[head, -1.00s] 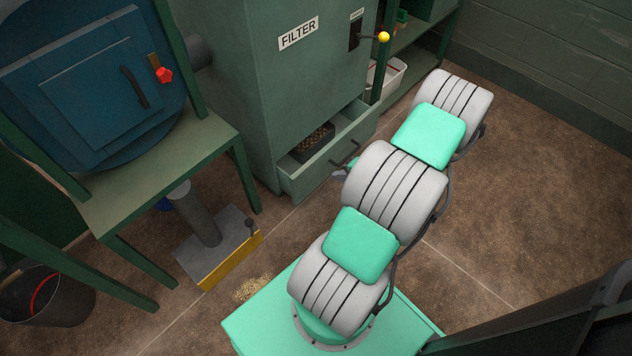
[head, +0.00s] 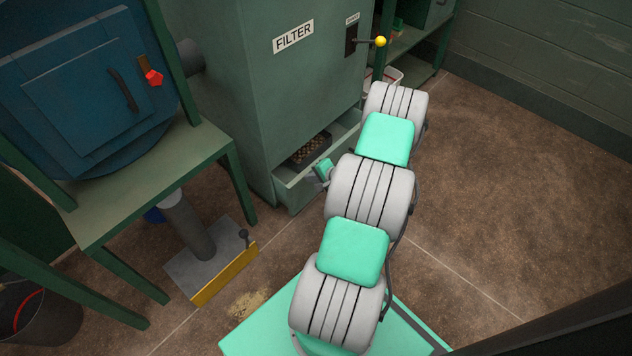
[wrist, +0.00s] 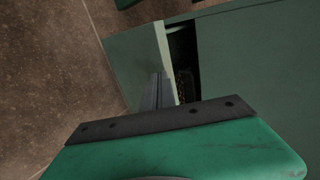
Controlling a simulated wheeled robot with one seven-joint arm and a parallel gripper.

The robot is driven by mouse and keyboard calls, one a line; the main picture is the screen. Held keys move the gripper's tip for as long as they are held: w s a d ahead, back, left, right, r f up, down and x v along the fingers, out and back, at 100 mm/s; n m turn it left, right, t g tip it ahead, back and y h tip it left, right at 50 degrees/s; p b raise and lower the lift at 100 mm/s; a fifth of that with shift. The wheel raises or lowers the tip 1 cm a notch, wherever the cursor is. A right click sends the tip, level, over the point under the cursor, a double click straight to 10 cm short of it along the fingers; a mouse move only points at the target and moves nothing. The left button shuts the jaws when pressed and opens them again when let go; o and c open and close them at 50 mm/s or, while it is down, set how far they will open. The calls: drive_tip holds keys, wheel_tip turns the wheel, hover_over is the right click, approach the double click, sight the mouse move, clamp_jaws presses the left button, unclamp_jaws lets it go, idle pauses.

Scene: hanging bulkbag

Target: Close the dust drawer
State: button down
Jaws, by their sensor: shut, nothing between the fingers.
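The dust drawer (head: 297,192) is at the foot of the green filter cabinet (head: 250,115) and stands partly open. A dark tray with brown grainy contents (head: 310,148) shows inside it. In the wrist view the drawer front (wrist: 133,62) stands out from the cabinet, with a dark gap behind it. My gripper (wrist: 160,78) is shut and empty, its fingers over the drawer front near its top edge. I cannot tell whether they touch it.
A green stand (head: 150,190) with a blue round vessel (head: 85,90) is on the left. A grey pedestal with a yellow-edged base (head: 225,275) and spilled grains (head: 247,302) are on the floor. A black bucket (head: 40,315) is at lower left. The floor at right is clear.

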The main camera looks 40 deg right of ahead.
sight(301, 173)
drive_tip(key=shift+w+a+b, duration=0.2)
drive_tip(key=shift+w+b, duration=0.25)
drive_tip(key=shift+w, duration=1.95)
